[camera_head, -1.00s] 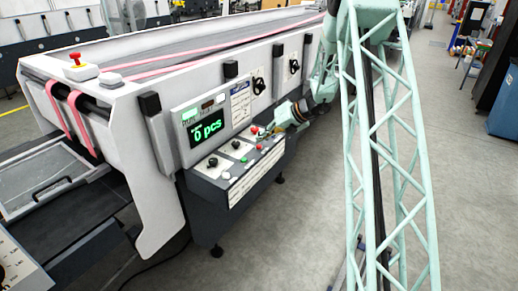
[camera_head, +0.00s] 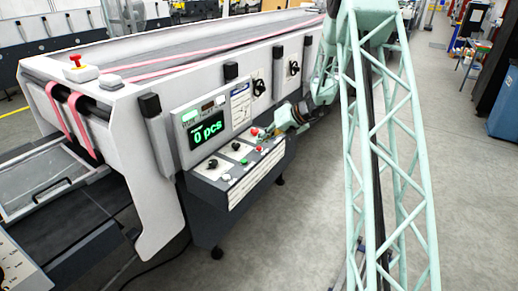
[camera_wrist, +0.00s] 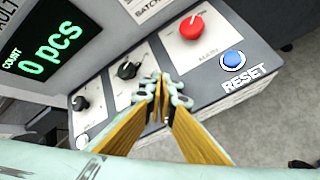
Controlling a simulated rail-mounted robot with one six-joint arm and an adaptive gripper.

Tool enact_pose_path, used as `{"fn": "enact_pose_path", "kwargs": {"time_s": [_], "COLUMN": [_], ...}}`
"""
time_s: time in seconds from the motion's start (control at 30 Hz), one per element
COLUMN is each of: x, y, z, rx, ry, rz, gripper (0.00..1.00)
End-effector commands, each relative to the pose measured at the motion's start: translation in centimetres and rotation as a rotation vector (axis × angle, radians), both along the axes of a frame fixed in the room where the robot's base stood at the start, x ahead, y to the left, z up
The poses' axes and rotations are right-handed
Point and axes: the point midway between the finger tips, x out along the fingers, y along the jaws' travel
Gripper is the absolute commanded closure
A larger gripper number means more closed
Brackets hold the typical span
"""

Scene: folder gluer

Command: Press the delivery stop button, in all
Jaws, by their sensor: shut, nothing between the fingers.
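The control panel (camera_head: 228,165) juts from the side of the machine, with knobs on top and small buttons along its front edge. A red mushroom button (camera_wrist: 192,26) and a blue button (camera_wrist: 232,60) marked RESET show in the wrist view. The red mushroom also shows in the head view (camera_head: 254,131). A small red button (camera_head: 259,148), a green one (camera_head: 244,160) and a white one (camera_head: 226,176) sit along the front edge. No readable label identifies the delivery stop button. My gripper (camera_wrist: 160,83) is shut and empty above the panel, hiding part of the button row.
Two black knobs (camera_wrist: 130,70) (camera_wrist: 80,103) stand on the panel. A display (camera_head: 207,132) behind it reads 0 pcs. Another red mushroom button (camera_head: 76,60) sits on the machine's left end. Floor (camera_head: 300,235) in front is clear.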

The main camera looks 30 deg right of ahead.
Motion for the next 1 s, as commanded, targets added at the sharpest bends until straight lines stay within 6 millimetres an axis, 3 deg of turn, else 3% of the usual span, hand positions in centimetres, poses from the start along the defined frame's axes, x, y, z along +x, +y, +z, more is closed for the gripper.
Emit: {"fn": "enact_pose_path", "kwargs": {"time_s": [1.0], "x": [0.0], "y": [0.01], "z": [-0.88], "rx": [0.0], "ry": [0.0], "rz": [0.0], "gripper": [1.0]}}
